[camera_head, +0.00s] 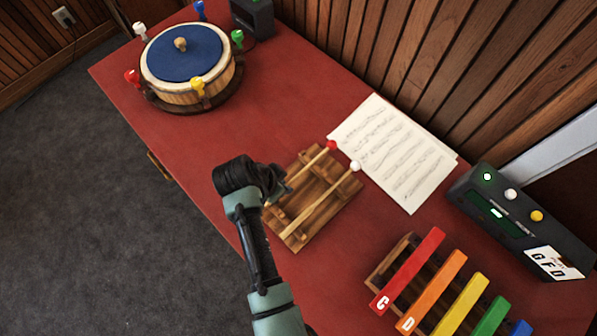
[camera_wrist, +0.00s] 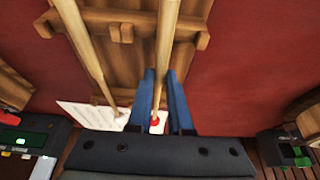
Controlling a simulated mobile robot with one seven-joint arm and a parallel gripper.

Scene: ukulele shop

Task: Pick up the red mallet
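The red mallet is a pale wooden stick with a small red head (camera_head: 331,145). It lies on a wooden rack (camera_head: 293,239), beside a like mallet with a white head (camera_head: 355,166). My gripper (camera_head: 280,186) is over the left side of the rack, hiding the lower end of the red mallet's stick. In the wrist view, the blue fingers of my gripper (camera_wrist: 161,72) stand apart on either side of the red mallet's stick (camera_wrist: 166,35). Its red head (camera_wrist: 154,122) shows between them. I cannot tell whether the fingers touch the stick.
The rack is on a red table (camera_head: 260,110). Sheet music (camera_head: 400,160) lies behind it. A coloured xylophone (camera_head: 440,285) and a dark device with buttons (camera_head: 515,220) are at the right. A blue-topped drum (camera_head: 190,60) stands far left. Bare tabletop lies between drum and rack.

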